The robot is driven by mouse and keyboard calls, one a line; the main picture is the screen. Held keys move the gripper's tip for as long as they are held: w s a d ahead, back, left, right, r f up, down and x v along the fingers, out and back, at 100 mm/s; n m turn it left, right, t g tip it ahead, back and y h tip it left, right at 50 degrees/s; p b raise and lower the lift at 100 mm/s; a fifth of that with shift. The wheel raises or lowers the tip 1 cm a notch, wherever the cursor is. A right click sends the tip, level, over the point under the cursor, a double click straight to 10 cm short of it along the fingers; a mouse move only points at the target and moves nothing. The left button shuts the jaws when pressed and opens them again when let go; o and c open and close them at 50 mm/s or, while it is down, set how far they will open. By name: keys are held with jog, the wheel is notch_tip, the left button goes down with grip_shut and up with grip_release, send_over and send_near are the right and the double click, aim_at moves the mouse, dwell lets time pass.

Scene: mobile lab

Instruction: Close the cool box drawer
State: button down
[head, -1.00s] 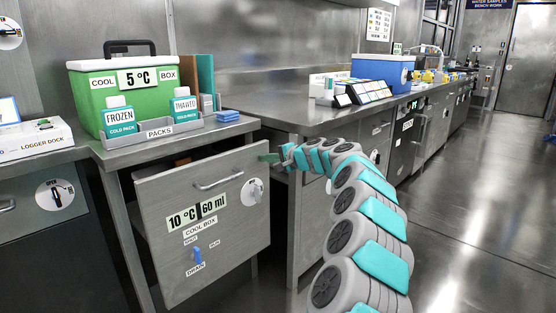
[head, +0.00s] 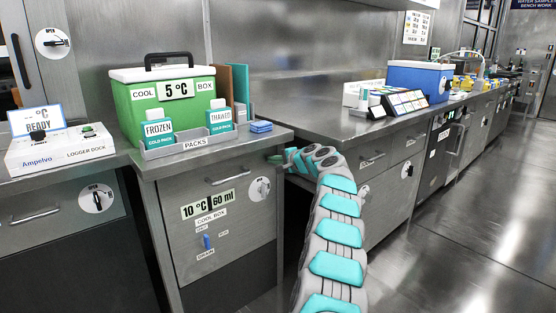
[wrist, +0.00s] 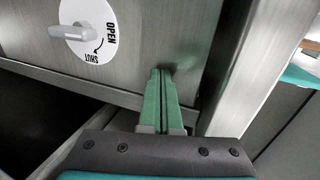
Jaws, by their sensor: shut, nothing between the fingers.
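The cool box drawer (head: 228,245) has a grey front with a bar handle (head: 228,174), a "10 °C 60 ml" label and a round OPEN/SHUT latch (head: 259,190). Its front looks about flush under the counter edge; I cannot tell whether a small gap is left. My gripper (head: 274,158) is at the front's upper right corner. In the wrist view, my gripper's green fingers (wrist: 160,75) are shut together and empty. Their tips are at the drawer front (wrist: 150,35), seemingly touching it, beside the latch (wrist: 88,30).
The green cool box (head: 170,105) stands on the counter above, behind a packs tray (head: 190,146) with two cold packs. A logger dock (head: 60,150) is at left. A metal post (wrist: 245,70) is close right of my fingers. The floor at right is clear.

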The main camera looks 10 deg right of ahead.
jog(key=shift+w+a+r, duration=0.15)
jog(key=shift+w, duration=0.15)
jog(key=shift+r, duration=0.15)
dwell(0.4)
